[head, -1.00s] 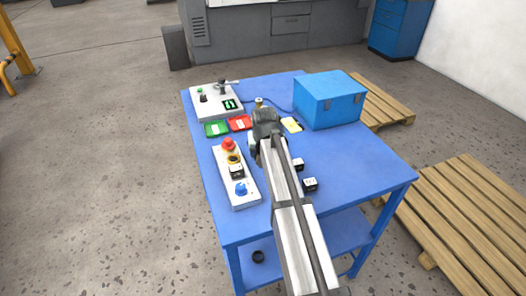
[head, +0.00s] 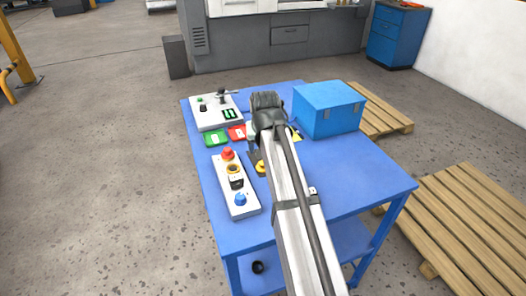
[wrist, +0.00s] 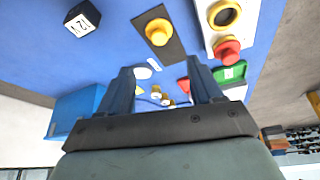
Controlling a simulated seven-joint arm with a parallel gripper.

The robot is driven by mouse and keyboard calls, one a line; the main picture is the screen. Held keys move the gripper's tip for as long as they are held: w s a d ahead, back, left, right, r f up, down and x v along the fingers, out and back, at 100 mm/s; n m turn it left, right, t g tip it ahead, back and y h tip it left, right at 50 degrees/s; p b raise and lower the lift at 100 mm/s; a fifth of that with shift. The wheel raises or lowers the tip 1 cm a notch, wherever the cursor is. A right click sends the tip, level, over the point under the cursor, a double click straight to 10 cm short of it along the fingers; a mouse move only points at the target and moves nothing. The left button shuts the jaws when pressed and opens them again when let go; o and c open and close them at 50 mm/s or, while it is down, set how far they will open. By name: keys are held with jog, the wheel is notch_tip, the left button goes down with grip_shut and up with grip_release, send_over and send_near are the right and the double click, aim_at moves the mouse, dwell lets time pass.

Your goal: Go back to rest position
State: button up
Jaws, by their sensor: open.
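My gripper (wrist: 164,78) is open and empty in the wrist view, its two dark fingers apart above the blue table (head: 345,180). In the head view my arm's end is over the middle of the table, and its fingers are hidden. A yellow knob on a dark plate (wrist: 158,32) lies beyond the fingertips; part of it shows left of my arm in the head view (head: 261,167). A white panel (head: 240,206) with a red button (head: 227,153), a yellow ring and a blue knob stands left of my arm. I cannot clearly make out a butterfly valve.
A blue box (head: 327,110) stands at the table's back right. A white control box (head: 211,112) with a small lever is at the back left, near green (head: 216,138) and red (head: 237,132) trays. A numbered cube (wrist: 82,18) sits near my gripper. The table's front right is clear.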

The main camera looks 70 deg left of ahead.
jog(key=shift+d+r, duration=0.2)
jog(key=shift+r, duration=0.25)
dwell(0.3)
